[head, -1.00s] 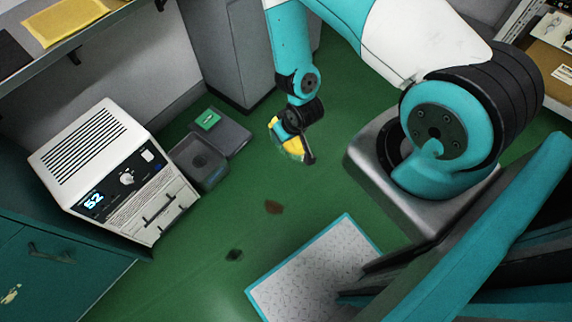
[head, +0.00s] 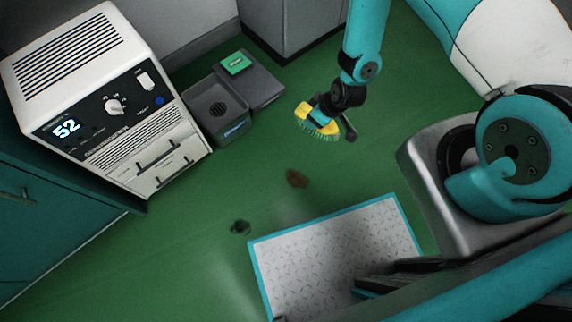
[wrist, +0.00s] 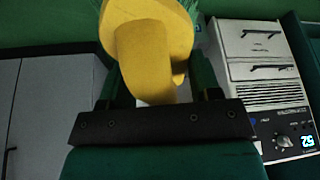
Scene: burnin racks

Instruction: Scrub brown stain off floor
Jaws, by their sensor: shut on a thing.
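The brown stain (head: 297,178) is a small irregular patch on the green floor, in the middle of the head view. My gripper (head: 330,112) is shut on a yellow scrub brush (head: 304,114) with green bristles. The brush is above and to the right of the stain in the head view, apart from it. In the wrist view the yellow brush handle (wrist: 150,60) sits between the fingers of my gripper (wrist: 160,95), with green bristles partly showing at the top. The stain does not show in the wrist view.
A second dark spot (head: 240,227) lies left of the stain. A white-and-teal mat (head: 335,245) lies below it. A dark bin (head: 215,108) and a tray with a green item (head: 236,63) stand by the white dehumidifier-like unit (head: 80,60). Floor around the stain is clear.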

